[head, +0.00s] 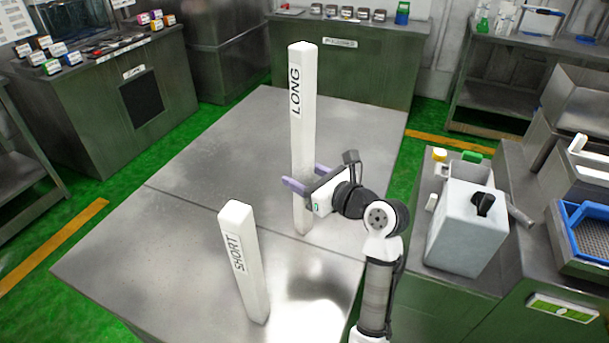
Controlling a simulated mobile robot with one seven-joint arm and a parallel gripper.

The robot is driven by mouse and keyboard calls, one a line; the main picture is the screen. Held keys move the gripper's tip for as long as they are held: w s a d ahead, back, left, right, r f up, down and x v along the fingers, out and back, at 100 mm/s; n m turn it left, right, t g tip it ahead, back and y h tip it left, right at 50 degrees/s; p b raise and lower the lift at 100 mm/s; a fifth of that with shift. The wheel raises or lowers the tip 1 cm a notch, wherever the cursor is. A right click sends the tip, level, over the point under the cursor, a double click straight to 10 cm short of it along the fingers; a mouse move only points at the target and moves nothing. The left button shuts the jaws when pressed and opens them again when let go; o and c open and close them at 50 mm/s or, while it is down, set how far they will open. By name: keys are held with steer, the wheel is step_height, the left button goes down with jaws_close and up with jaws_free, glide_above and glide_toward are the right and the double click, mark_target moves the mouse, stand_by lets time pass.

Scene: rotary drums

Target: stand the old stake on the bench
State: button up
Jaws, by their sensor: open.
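Two white square posts stand upright on the steel bench (170,225). The tall one, the LONG stake (304,95), is marked LONG and stands right of the bench's middle. The shorter one, the SHORT stake (245,268), is marked SHORT and stands nearer to me, to the left. Neither shows a label reading "old". My gripper (301,179) is open at the lower half of the LONG stake. One purple finger crosses in front of its left side and the other shows at its right. Whether the fingers touch it I cannot tell.
Most of the bench's left and far parts is bare. On the right, a side counter holds a grey box (466,225) with a black knob and a blue tray (585,235). A cabinet with small coloured boxes (52,66) stands at the back left. The floor is green.

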steer(key=shift+r, duration=0.15)
steer(key=b+v, duration=0.1)
steer(key=v, duration=1.1)
steer(key=shift+b, duration=0.4)
stand_by(0.7)
